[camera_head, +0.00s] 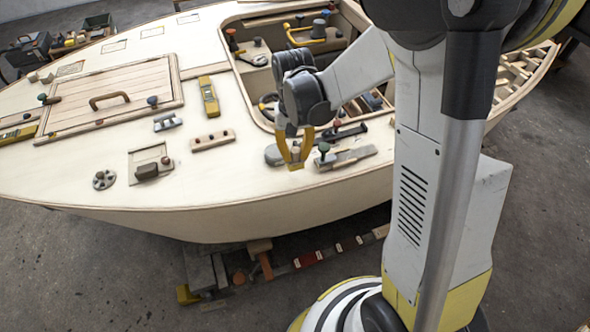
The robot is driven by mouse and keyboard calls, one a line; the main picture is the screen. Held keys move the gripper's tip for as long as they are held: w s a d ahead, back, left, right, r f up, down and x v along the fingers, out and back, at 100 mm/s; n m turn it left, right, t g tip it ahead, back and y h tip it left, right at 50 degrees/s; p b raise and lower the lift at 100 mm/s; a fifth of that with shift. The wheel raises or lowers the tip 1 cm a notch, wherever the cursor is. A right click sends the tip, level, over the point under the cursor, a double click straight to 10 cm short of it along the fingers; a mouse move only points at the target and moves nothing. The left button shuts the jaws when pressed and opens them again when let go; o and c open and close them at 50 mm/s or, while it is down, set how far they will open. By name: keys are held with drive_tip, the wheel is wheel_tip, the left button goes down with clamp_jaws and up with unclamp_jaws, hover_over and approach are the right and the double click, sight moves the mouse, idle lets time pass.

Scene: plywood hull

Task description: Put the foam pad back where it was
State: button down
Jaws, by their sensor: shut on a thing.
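My gripper (295,161) is low over the near edge of the cream deck, in front of the open cockpit. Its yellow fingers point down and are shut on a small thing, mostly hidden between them. I cannot make out its shape or be sure that it is the foam pad. I also cannot tell whether it touches the deck. A grey rounded piece (272,155) lies just left of the fingers. I cannot pick out the foam pad for certain anywhere else in view.
A grey plane-like tool (346,158) lies close right of my gripper. A wooden strip (213,141), a yellow level (209,97) and a dark block on a plate (147,171) lie to the left. The cockpit rim (246,88) is raised. Bare deck (225,180) shows near the hull edge.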

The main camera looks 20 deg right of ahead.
sight(295, 165)
drive_tip(key=shift+f+b, duration=0.8)
drive_tip(key=shift+f, duration=1.3)
drive_tip(key=shift+f, duration=0.1)
drive_tip(key=c, duration=1.4)
unclamp_jaws()
drive_tip(key=r+p, duration=0.1)
drive_tip(key=r, duration=0.3)
drive_tip(key=r+p, duration=0.2)
drive_tip(key=r, duration=0.2)
drive_tip(key=r+p, duration=0.1)
drive_tip(key=r, duration=0.3)
drive_tip(key=shift+w+p, duration=0.3)
drive_tip(key=shift+p, duration=0.05)
drive_tip(key=shift+s+r+n+t, duration=0.45)
drive_tip(key=shift+s+r+t, duration=0.9)
drive_tip(key=shift+s+r, duration=0.75)
drive_tip(key=shift+s+r+n+t, duration=0.4)
drive_tip(key=shift+s+r+t, duration=1.1)
drive_tip(key=shift+s, duration=0.9)
drive_tip(key=shift+s+r+n+t, duration=0.45)
drive_tip(key=shift+s+r+t, duration=0.7)
drive_tip(key=shift+s+r, duration=1)
